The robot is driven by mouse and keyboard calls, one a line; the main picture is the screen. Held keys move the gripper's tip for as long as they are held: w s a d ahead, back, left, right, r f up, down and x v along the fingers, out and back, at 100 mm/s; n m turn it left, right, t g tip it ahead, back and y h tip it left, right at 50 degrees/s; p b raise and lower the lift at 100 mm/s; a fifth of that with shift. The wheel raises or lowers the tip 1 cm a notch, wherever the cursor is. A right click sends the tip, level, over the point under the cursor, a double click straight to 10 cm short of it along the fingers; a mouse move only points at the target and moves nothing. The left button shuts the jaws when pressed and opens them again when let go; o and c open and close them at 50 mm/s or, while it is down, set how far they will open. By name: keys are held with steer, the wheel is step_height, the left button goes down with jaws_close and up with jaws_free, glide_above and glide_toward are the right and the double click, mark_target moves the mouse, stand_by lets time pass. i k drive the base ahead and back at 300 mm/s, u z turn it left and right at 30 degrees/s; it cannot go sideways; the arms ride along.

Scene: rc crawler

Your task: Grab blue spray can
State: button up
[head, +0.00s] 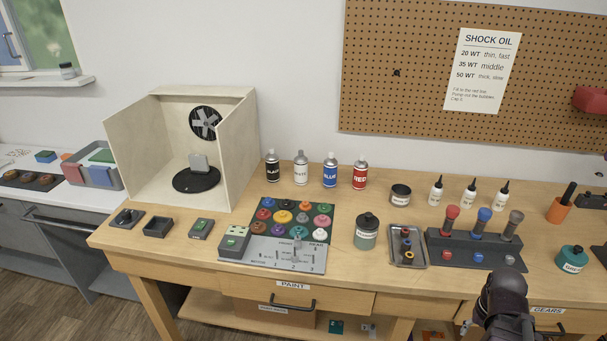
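The blue spray can (330,171) stands upright near the back of the wooden workbench, with a blue label reading BLUE. It is in a row of cans, between a white-labelled can (301,169) on its left and a red one (360,172) on its right. A black can (272,167) stands at the row's left end. A dark part of my arm (502,300) shows at the lower right, well away from the can, in front of the bench. My gripper's fingers do not show.
A spray booth (238,145) with a fan stands left of the cans. A palette of coloured pots (297,259), a dark-lidded jar (367,232) and a small tray (422,263) lie in front. A black rack (475,252) with coloured shocks stands at the right, near my arm.

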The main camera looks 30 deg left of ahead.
mark_target(330, 168)
steer(key=u, duration=0.65)
steer(key=k, duration=0.95)
steer(key=z, duration=0.1)
steer(key=i, duration=0.8)
steer(key=u, duration=0.05)
